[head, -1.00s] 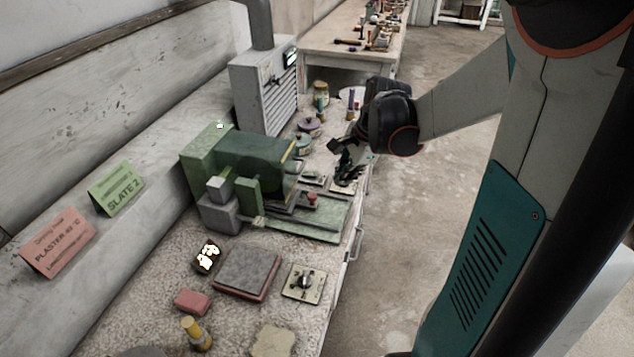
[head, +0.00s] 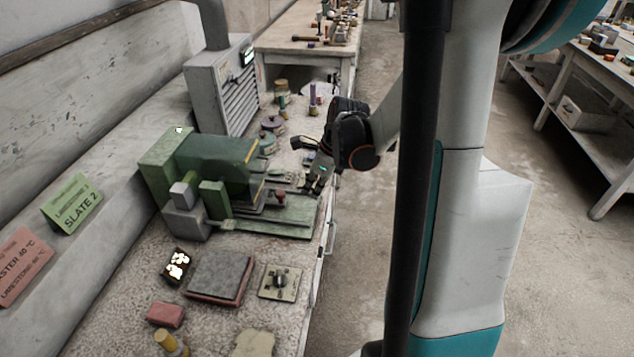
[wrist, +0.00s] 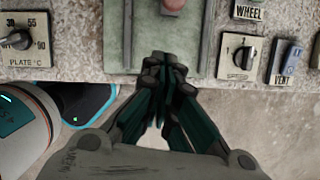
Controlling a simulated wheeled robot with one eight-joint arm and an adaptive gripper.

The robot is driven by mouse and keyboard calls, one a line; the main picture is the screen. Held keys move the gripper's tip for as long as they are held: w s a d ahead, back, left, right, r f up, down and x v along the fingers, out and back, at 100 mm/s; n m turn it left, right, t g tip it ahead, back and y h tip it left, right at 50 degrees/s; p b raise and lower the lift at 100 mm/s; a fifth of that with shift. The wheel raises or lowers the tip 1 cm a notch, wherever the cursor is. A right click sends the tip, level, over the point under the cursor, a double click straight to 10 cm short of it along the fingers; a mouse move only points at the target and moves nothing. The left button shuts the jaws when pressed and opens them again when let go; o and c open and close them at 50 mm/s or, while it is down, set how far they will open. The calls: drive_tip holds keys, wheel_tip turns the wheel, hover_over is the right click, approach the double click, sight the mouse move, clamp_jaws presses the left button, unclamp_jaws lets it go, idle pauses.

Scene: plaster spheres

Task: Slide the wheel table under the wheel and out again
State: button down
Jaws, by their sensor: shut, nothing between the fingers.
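The green grinding machine (head: 210,165) stands on the speckled bench in the head view. A green hood covers the wheel, so I cannot clearly see it. The wheel table (head: 262,212) lies low on the green bed, with a small red knob (head: 280,196) on it. In the wrist view the reddish knob (wrist: 173,5) shows at the top edge above the green bed (wrist: 165,32), between two grey rails. My gripper (wrist: 165,60) is shut and empty, its fingertips over the bed's front end, apart from the knob. My gripper (head: 318,172) also shows beside the machine's right side.
A WHEEL label (wrist: 248,12), a rotary dial (wrist: 242,55) and a VENT switch (wrist: 287,60) lie right of the bed; a PLATE dial (wrist: 20,38) lies left. A grey slab (head: 220,272) and jars (head: 272,124) flank the machine.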

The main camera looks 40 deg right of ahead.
sight(280, 193)
drive_tip(key=b+x, duration=0.1)
drive_tip(key=x, duration=0.2)
drive_tip(key=shift+w+a+f, duration=0.1)
drive_tip(key=shift+w+a, duration=0.05)
drive_tip(key=shift+w, duration=0.1)
drive_tip(key=shift+w+a+b, duration=0.35)
drive_tip(key=shift+w+a, duration=0.3)
drive_tip(key=shift+w, duration=0.3)
drive_tip(key=shift+w+a, duration=0.25)
drive_tip(key=shift+w, duration=0.15)
drive_tip(key=shift+w, duration=0.1)
drive_tip(key=w+a, duration=0.3)
drive_tip(key=shift+w, duration=0.1)
drive_tip(key=shift+d, duration=0.15)
